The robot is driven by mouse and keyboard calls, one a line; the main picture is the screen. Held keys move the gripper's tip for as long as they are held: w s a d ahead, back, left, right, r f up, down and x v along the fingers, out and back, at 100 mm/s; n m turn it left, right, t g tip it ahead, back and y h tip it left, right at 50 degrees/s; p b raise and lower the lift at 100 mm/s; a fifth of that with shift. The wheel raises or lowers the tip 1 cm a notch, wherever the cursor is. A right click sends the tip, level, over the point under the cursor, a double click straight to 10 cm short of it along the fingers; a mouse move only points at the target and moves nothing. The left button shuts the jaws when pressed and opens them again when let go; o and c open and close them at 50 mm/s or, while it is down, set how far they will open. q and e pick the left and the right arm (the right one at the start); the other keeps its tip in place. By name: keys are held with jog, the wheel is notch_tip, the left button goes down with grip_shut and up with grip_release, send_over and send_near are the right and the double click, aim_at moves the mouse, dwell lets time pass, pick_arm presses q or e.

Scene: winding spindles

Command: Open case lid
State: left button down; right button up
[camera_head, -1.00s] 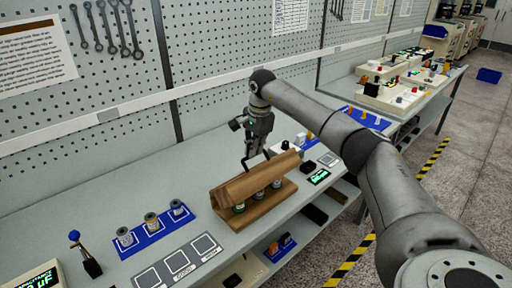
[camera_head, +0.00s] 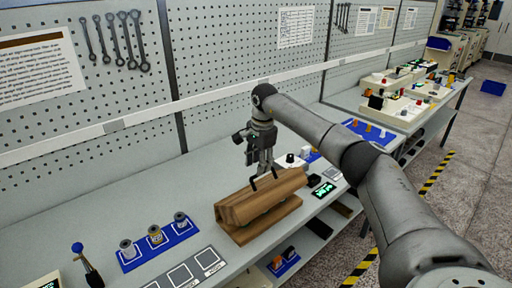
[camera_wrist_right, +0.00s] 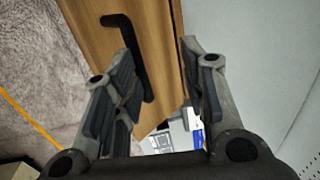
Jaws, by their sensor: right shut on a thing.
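The wooden case (camera_head: 262,226) stands near the front edge of the bench. Its brown lid (camera_head: 250,203) lies over it at a low tilt and hides the inside. My right gripper (camera_head: 264,182) is at the lid's far right part, fingers pointing down. A black bar handle (camera_wrist_right: 130,55) on the lid's face lies beside the left finger. My left gripper is not in view.
A blue tray with several spindles (camera_head: 155,236) and square marked pads (camera_head: 181,275) lie left of the case. A small green display (camera_head: 323,190) is on its right. A pegboard wall (camera_head: 235,60) rises behind. Bare bench lies behind the case.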

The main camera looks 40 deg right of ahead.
jog(key=w+r+p, duration=0.5)
jog(key=r+p, duration=0.4)
jog(key=r, duration=0.2)
jog(key=shift+w+a+p, duration=0.15)
jog(key=shift+a+p, duration=0.05)
jog(key=shift+p, duration=0.1)
dwell(0.4)
jog(key=shift+f, duration=0.1)
dwell(0.4)
